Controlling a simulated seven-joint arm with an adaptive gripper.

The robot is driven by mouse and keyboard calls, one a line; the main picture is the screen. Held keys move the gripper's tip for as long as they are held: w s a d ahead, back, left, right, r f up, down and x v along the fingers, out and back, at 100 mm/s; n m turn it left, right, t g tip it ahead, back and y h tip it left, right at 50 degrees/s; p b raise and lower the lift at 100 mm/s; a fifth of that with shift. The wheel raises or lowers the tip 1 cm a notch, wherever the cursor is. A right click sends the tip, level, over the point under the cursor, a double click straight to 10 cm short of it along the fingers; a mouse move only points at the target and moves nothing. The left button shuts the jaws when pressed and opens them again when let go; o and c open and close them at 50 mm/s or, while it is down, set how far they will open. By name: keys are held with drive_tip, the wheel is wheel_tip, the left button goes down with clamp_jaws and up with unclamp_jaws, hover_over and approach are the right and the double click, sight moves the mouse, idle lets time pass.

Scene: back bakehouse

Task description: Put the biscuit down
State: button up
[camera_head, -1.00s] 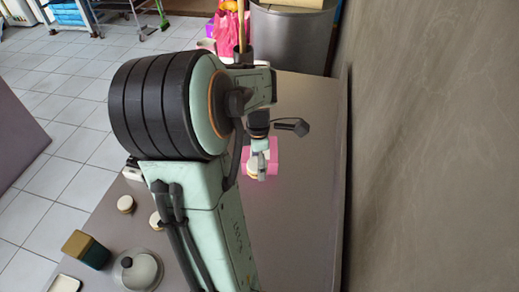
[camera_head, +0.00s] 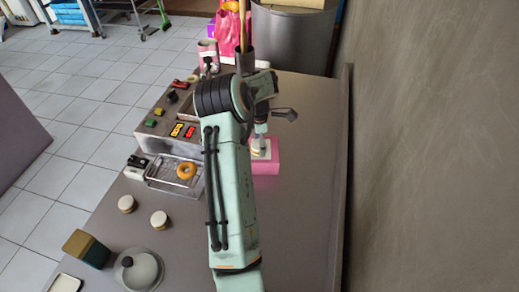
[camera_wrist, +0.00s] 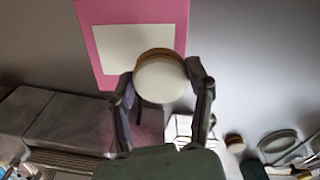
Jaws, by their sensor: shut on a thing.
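The biscuit (camera_wrist: 160,82), round with a white face and a brown edge, is between the fingertips of my gripper (camera_wrist: 161,77) in the wrist view. My gripper is shut on it, with one finger at each side. Behind the biscuit in that view is a pink box (camera_wrist: 88,40) with a cream panel (camera_wrist: 125,48) on it. In the head view the pink box (camera_head: 267,167) stands on the counter with my gripper (camera_head: 260,140) just over it. Whether the biscuit touches the box cannot be told.
Two similar round pieces (camera_head: 126,204) (camera_head: 159,219) lie on the counter at left. A domed lid (camera_head: 140,270) is at front left. The counter right of the pink box is clear.

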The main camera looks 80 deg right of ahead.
drive_tip(key=shift+a+f, duration=0.1)
drive_tip(key=shift+f, duration=1.15)
drive_tip(key=shift+f, duration=0.15)
drive_tip(key=o, duration=1)
wheel_tip(320, 180, up, 12)
drive_tip(key=shift+r, duration=0.2)
